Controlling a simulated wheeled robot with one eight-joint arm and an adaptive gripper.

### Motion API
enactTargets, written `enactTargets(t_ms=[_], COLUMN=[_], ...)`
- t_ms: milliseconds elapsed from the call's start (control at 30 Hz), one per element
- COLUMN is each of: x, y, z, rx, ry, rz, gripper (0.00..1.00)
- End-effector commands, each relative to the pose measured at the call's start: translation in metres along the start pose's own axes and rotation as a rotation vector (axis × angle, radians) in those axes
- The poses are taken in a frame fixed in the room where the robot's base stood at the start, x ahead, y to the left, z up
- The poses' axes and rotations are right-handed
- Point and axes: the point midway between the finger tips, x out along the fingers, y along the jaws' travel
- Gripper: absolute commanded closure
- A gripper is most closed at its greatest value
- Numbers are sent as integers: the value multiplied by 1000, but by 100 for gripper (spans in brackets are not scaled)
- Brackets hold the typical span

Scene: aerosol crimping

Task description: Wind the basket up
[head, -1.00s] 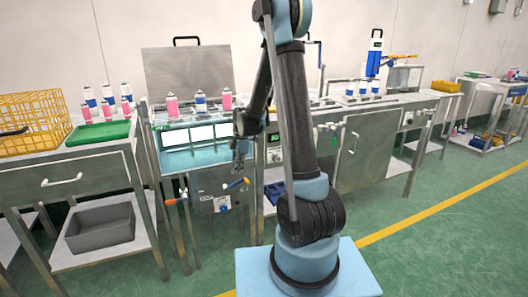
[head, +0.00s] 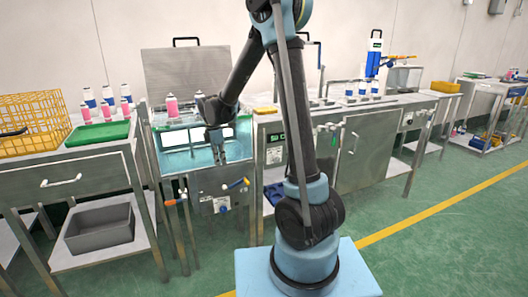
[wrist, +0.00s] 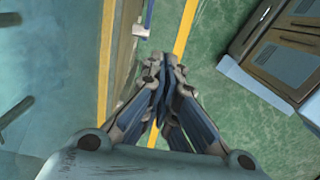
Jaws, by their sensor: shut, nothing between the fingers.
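The steel water bath (head: 188,140) with lit windows stands left of centre, its lid raised. A pink can (head: 172,105) and a partly hidden can (head: 199,99) stand at its top; the basket itself cannot be made out clearly. In the wrist view my gripper (wrist: 165,66) is shut and empty, fingers together.
A table at left holds a yellow wire basket (head: 35,122), a green tray (head: 98,133) and several cans. An orange handle (head: 171,202) juts from the bath's left front. A steel cabinet (head: 366,143) stands to the right. The green floor in front is clear.

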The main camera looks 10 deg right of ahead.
Motion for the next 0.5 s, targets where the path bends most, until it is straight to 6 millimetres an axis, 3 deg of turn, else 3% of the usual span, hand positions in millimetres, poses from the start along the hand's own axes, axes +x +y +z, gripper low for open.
enactTargets(t_ms=[400, 500], x=[-68, -77], y=[0, -7], z=[0, 7], rx=[-1, 31], ry=[1, 3], rz=[0, 2], gripper=[100, 100])
